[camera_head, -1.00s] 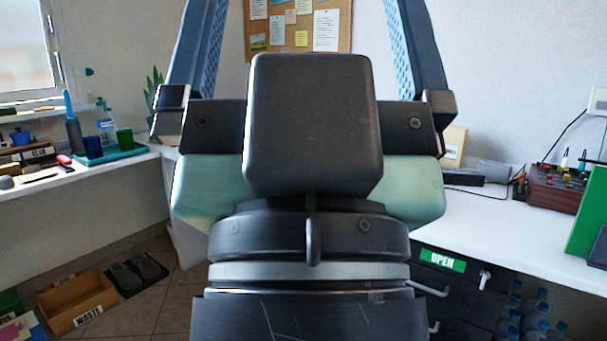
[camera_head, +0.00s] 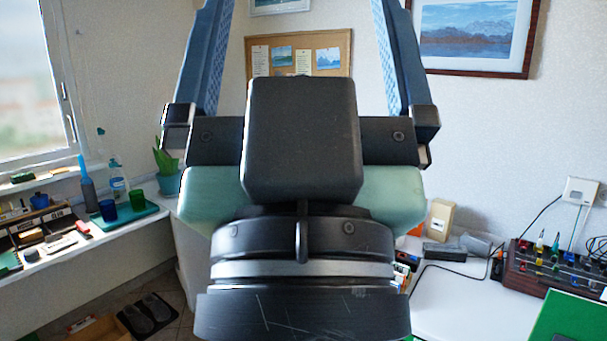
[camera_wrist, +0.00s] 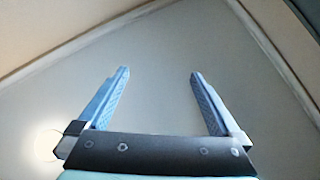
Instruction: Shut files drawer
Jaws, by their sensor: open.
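No files drawer shows clearly now; the area under the right-hand desk is below the frame or behind my arm. My gripper (camera_head: 303,12) fills the middle of the head view, pointing up and away, with its two blue fingers spread wide and their tips cut off at the top. In the wrist view my gripper (camera_wrist: 160,71) is open and empty, with only the ceiling and upper walls beyond it.
The white right desk (camera_head: 455,305) holds a dark rack (camera_head: 555,268) and a small tan box (camera_head: 439,217). The left counter (camera_head: 85,262) holds a green tray (camera_head: 125,219). Slippers (camera_head: 150,315) lie on the floor. A corkboard (camera_head: 340,70) hangs on the wall.

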